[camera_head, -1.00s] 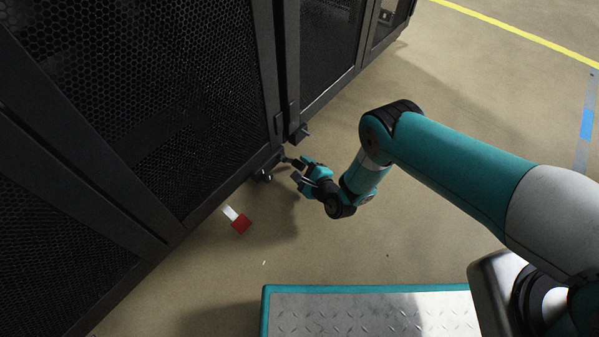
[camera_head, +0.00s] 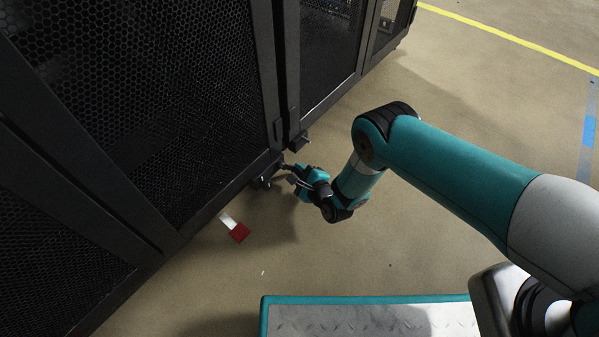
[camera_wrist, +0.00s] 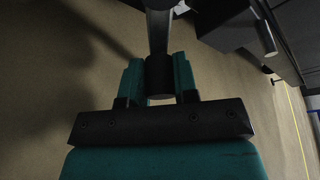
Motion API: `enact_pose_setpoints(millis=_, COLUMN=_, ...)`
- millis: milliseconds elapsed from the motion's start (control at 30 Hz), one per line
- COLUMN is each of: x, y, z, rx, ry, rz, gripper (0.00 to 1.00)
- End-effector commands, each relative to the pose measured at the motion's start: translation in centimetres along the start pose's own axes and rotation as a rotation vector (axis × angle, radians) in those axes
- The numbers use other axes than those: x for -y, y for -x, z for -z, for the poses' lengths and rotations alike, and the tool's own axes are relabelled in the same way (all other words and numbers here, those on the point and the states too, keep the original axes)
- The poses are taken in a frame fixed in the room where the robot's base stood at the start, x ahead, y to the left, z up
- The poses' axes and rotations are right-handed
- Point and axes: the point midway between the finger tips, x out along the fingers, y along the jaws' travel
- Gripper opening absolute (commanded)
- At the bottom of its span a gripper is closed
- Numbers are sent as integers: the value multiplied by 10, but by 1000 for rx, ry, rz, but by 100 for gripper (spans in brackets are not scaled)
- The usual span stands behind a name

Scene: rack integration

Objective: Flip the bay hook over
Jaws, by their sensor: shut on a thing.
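The bay hook shows in the wrist view as a dark bar with a rounded end (camera_wrist: 159,75), held between the two teal fingers of my gripper (camera_wrist: 160,82). In the head view my gripper (camera_head: 292,179) is low at the foot of the black rack, beside its lower corner. The hook's far end runs up out of the wrist view. In the head view the hook is too small and dark to tell from the rack's bottom edge.
Black mesh-door racks (camera_head: 160,100) fill the left side, with a dark block (camera_head: 300,140) jutting out just above my gripper. A red-and-white tag (camera_head: 238,231) lies near the rack's bottom edge. A metal-topped platform (camera_head: 370,318) is at the bottom. Open floor lies to the right.

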Motion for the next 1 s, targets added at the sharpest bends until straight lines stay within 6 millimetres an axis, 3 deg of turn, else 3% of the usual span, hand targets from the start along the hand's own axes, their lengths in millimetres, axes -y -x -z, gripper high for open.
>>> enact_pose_setpoints(millis=367, x=6, y=-2, z=4, rx=0, ry=121, rz=51, gripper=0)
enact_pose_setpoints(millis=1000, x=44, y=3, z=-4, rx=-4, ry=554, rz=232, gripper=0)
